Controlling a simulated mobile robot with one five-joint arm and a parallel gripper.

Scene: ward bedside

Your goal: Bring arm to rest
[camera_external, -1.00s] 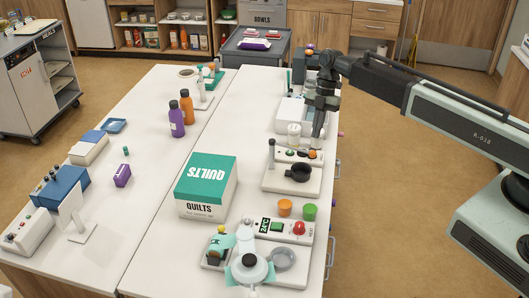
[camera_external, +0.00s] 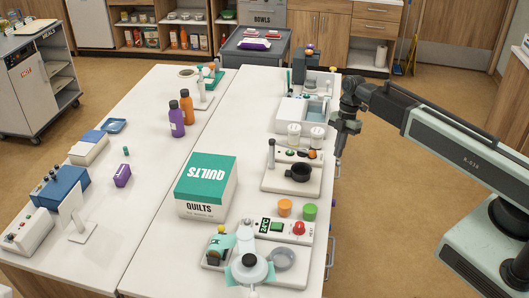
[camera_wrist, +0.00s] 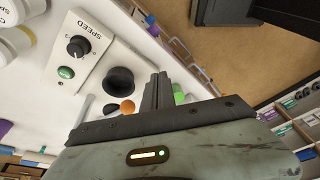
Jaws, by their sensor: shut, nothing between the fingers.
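My gripper (camera_external: 340,152) hangs pointing down just off the right edge of the long white table (camera_external: 150,235), beside the device with the black ring. Its fingers are together and hold nothing. In the wrist view the closed fingers (camera_wrist: 159,92) show above the dark gripper body. They are seen against the table's edge, with the brown floor beyond. My arm reaches in from the right side of the external view.
The device with the black ring (camera_external: 299,172) stands near the table's right edge. Two white-lidded jars (camera_external: 294,136) stand behind it. Orange and green cups (camera_external: 310,212) and a QUILTS box (camera_external: 207,185) are nearer. Handles line the table's right side. The floor (camera_external: 375,200) right of the table is clear.

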